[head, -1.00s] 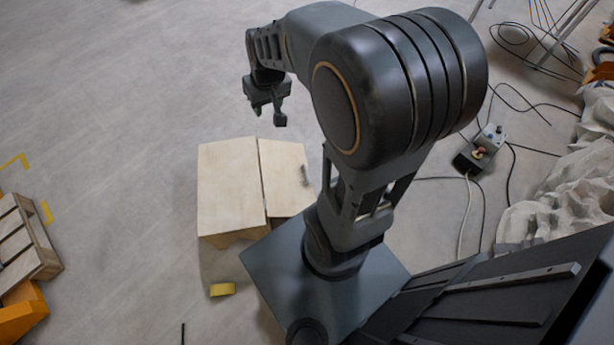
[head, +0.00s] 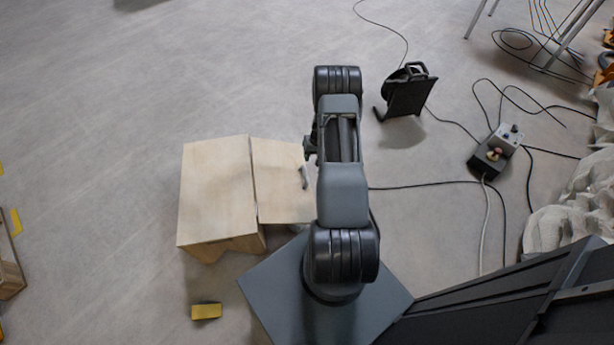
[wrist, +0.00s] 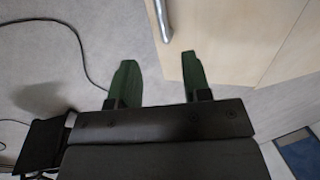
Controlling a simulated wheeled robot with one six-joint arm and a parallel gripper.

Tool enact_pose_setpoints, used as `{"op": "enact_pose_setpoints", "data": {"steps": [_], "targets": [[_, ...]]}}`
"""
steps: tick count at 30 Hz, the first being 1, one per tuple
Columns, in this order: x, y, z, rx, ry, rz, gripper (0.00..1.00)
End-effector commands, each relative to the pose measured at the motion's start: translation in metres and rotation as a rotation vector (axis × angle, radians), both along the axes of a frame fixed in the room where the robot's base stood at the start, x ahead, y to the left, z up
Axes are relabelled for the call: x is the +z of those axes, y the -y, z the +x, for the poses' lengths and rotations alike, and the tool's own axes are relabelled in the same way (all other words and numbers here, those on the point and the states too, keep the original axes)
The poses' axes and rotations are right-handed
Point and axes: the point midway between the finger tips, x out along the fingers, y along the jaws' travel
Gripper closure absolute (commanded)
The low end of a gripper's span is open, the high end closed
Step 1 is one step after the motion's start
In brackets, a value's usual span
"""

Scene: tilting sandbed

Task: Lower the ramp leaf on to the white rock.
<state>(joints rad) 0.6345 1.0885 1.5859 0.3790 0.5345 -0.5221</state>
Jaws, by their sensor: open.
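The ramp leaf seems to be the pale wooden panel (head: 278,190) on the right of a wooden box (head: 215,190), with a thin seam between them. A metal handle (head: 304,178) sits near its right edge. The wrist view also shows the leaf (wrist: 215,45) and its handle (wrist: 162,20). My gripper (wrist: 158,82) is open and empty, its green fingers spread beside the leaf's edge, just short of the handle. In the head view my arm partly hides the gripper (head: 309,150). I cannot pick out a white rock for certain; a pale crumpled mass (head: 572,215) lies far right.
A yellow block (head: 206,311) lies on the floor in front of the box. A black cable reel (head: 406,92), a socket box (head: 496,150) and loose cables lie to the right. The grey floor left of and behind the box is clear.

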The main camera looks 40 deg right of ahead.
Motion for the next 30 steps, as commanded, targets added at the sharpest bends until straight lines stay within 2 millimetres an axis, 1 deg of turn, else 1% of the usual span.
{"op": "enact_pose_setpoints", "data": {"steps": [1, 9, 15, 18, 22, 25, 30], "targets": [[-0.011, -0.002, 0.0, 0.0, -0.002, 0.001, 0.56], [-0.063, -0.012, 0.005, 0.002, -0.001, 0.002, 0.56], [-0.095, -0.017, 0.008, 0.002, 0.0, 0.0, 0.56], [-0.106, -0.02, 0.009, 0.002, 0.0, 0.0, 0.56], [-0.116, -0.021, 0.01, 0.002, 0.001, -0.001, 0.56], [-0.121, -0.022, 0.01, 0.001, 0.001, 0.0, 0.56], [-0.122, -0.023, 0.011, 0.001, 0.002, 0.0, 0.56]]}}
